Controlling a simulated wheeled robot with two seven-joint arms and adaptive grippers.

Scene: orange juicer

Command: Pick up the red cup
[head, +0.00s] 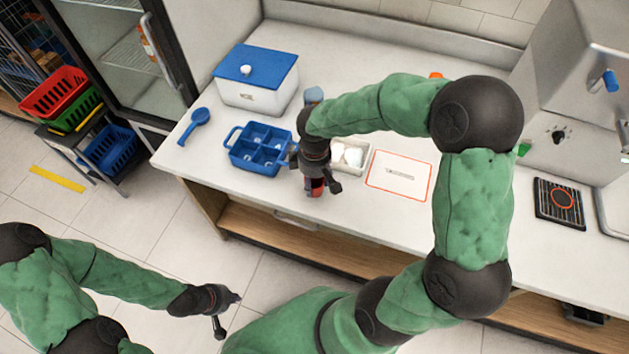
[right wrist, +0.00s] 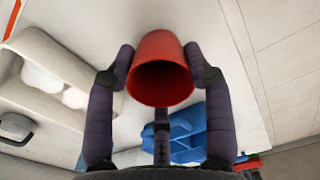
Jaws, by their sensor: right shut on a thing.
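The red cup (right wrist: 161,68) is between the fingers of my right gripper (right wrist: 160,58) in the right wrist view, with its open mouth facing the camera. The fingers press on both sides of it. In the head view my right gripper (head: 318,178) is over the front of the counter, and only a small red part of the cup (head: 315,187) shows below it; the rest is hidden. I cannot tell whether the cup touches the counter. My left gripper (head: 229,312) is open and empty, low over the floor in front of the counter.
A blue divided caddy (head: 258,150) stands just left of my right gripper. A white container with round white items (head: 350,155) is just right. A red-outlined mat (head: 399,176), a blue-lidded box (head: 257,80) and a blue scoop (head: 193,126) are also on the counter (head: 220,175).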

